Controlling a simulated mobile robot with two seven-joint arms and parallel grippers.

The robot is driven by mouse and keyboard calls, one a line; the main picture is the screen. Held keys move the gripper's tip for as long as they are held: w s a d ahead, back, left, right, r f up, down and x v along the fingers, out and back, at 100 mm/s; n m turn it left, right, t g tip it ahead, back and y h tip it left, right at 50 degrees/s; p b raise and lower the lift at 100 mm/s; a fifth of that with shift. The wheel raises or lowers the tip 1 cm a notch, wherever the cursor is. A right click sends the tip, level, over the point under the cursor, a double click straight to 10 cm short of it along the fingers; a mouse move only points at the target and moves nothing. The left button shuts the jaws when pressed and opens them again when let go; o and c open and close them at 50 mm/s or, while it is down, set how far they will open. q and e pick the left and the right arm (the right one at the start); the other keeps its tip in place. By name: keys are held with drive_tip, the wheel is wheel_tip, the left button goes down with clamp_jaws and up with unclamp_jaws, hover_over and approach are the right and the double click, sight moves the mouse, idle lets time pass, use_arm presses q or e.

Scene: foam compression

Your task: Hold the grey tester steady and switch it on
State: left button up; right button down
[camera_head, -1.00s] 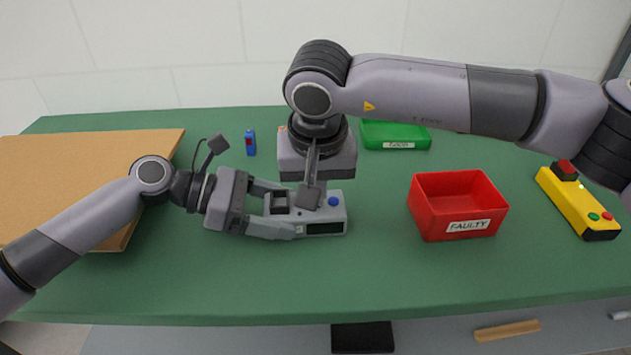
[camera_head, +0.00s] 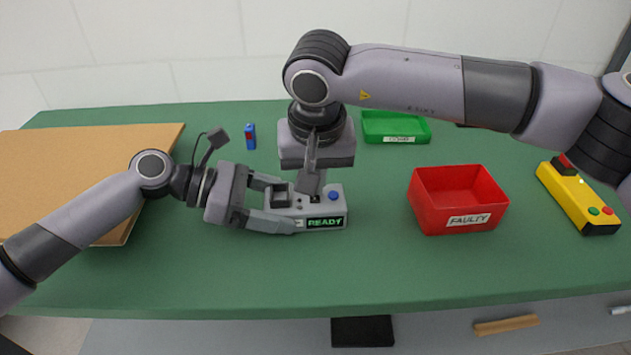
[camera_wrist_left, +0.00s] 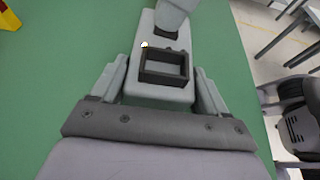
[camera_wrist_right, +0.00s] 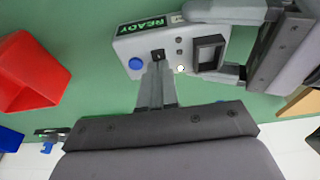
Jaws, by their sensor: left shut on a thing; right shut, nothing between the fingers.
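The grey tester (camera_head: 338,206) lies on the green table in the head view. Its display is lit and reads READY, and a blue button sits on its top. My left gripper (camera_head: 281,208) is shut on the tester from the left, a finger along each side; the left wrist view shows this grip (camera_wrist_left: 160,85). My right gripper (camera_head: 312,188) is shut and empty, pointing down over the tester's top. In the right wrist view its fingertips (camera_wrist_right: 158,62) are close to a small dark switch between the blue button and the square socket. I cannot tell if they touch it.
A red FAULTY bin (camera_head: 457,215) stands to the right, with a green bin (camera_head: 397,128) behind it. A yellow control box (camera_head: 578,200) is at the far right. A cardboard sheet (camera_head: 75,165) lies at the left, and a small blue item (camera_head: 250,136) stands at the back.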

drive_tip(key=shift+r, duration=0.1)
drive_tip(key=shift+r, duration=0.3)
drive_tip(key=s+v, duration=0.2)
drive_tip(key=v, duration=1.1)
drive_tip(key=shift+f, duration=0.3)
drive_tip(key=shift+s, duration=0.1)
use_arm(q)
drive_tip(key=o, duration=1.3)
